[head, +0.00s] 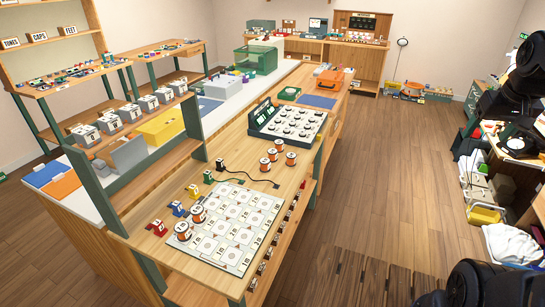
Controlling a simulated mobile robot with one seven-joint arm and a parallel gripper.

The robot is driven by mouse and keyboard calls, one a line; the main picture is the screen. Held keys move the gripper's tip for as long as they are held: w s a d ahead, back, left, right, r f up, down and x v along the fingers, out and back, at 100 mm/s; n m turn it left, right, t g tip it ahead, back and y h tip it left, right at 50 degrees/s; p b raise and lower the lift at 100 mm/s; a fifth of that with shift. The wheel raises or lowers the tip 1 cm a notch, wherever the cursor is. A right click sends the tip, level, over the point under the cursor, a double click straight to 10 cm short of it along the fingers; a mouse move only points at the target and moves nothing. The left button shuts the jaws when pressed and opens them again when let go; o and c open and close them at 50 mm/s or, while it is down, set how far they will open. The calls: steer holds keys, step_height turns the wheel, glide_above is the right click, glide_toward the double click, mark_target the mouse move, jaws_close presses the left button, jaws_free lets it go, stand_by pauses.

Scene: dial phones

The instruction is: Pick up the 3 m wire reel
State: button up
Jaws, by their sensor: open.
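Several small reels with orange sides and white tops stand on the wooden bench. A group of reels (279,145) sits at the bench's right side, in front of the dial panel. The labels are too small to tell which is the 3 m reel. Black arm parts of mine show at the right edge and lower right. My gripper's fingers cannot be made out, and none touches a reel.
A tilted panel of dials (290,125) stands behind the reel group. A thin black cable lies on the bench between the reels and the grid board. Red, blue, yellow and green blocks (178,208) line the board's left.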

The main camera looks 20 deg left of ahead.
steer(key=w+a+n+g, duration=0.2)
steer(key=w+a+n, duration=0.5)
steer(key=w+a, duration=1.3)
steer(key=w+a+f+n, duration=0.25)
steer(key=w+a, duration=0.35)
steer(key=a, duration=0.4)
steer(key=n+g, duration=0.2)
steer(key=n, duration=0.6)
glide_above(272, 151)
steer(key=f, duration=2.8)
steer(key=shift+w+f, duration=0.25)
steer(key=shift+f, duration=0.1)
steer(key=shift+s+a+f, duration=0.1)
steer(key=shift+a+f, duration=0.1)
steer(key=shift+f, duration=0.35)
steer(key=f, duration=1)
steer(key=shift+d, duration=0.25)
steer(key=shift+c, duration=0.2)
